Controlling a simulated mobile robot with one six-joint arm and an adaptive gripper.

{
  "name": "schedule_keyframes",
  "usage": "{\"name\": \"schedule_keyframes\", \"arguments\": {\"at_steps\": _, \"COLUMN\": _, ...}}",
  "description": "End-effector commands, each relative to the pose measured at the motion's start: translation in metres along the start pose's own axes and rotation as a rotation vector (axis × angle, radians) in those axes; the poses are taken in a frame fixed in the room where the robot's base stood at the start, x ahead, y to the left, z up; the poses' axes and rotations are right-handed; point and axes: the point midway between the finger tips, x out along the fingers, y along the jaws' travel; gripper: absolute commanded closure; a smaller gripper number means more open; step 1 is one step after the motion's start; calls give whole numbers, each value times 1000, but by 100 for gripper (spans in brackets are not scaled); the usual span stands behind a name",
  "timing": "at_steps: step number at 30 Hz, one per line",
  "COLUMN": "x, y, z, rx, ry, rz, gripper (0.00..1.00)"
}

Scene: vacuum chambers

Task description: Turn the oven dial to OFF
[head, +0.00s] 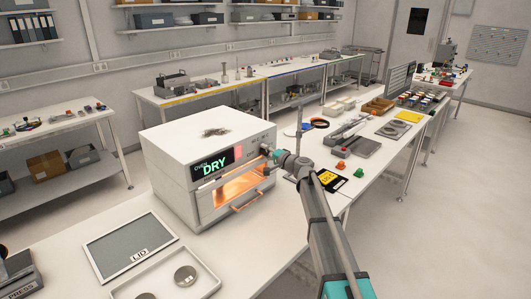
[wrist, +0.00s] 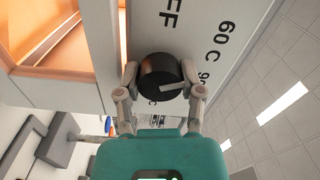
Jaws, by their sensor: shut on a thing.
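The white oven (head: 172,150) stands on the bench in the head view, its display reading DRY in green and its chamber glowing orange. The black oven dial (wrist: 158,72) is on its front panel in the wrist view. A pale pointer mark on the dial points right in that picture, away from the partly visible OFF lettering and towards the temperature lettering. My gripper (wrist: 160,77) is shut on the dial, one finger on each side. In the head view, my gripper (head: 270,152) is at the panel's right end and hides the dial.
Small orange blocks (head: 341,166) and a yellow-labelled card (head: 327,179) lie right of my gripper.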

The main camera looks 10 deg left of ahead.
Motion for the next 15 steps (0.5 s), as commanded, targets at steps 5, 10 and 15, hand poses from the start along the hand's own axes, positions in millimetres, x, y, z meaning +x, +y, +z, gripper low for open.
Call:
{"name": "schedule_keyframes", "arguments": {"at_steps": 5, "x": 0, "y": 0, "z": 0, "rx": -167, "ry": 0, "rz": 0, "gripper": 98}}
{"name": "schedule_keyframes", "arguments": {"at_steps": 10, "x": 0, "y": 0, "z": 0, "rx": -329, "ry": 0, "rz": 0, "gripper": 98}}
{"name": "schedule_keyframes", "arguments": {"at_steps": 15, "x": 0, "y": 0, "z": 0, "rx": -490, "ry": 0, "rz": 0, "gripper": 98}}
